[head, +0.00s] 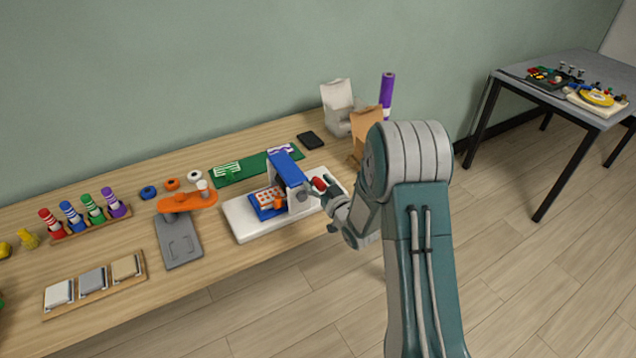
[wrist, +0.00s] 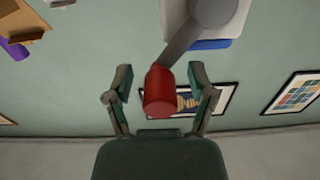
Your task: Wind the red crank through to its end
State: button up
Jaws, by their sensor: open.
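The red crank knob (head: 319,184) sits at the right side of a blue and grey press (head: 289,170) on a white base (head: 246,226). In the wrist view the red knob (wrist: 159,92) hangs from a grey crank arm (wrist: 205,30). My gripper (wrist: 159,85) is open, with one finger on each side of the knob and a visible gap to both. In the head view my gripper (head: 335,198) is close to the knob, and my arm partly covers the area beside it. An orange and white piece (head: 269,197) lies on a blue tray inside the press.
An orange-topped grey stand (head: 180,241) is left of the press. A green mat (head: 230,175) lies behind. A paper bag (head: 366,119), a light grey holder (head: 338,100) and a purple roll (head: 387,90) stand at the back right. The table's front edge runs below the press.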

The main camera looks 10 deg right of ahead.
jog(key=shift+c, duration=0.4)
grip_shut()
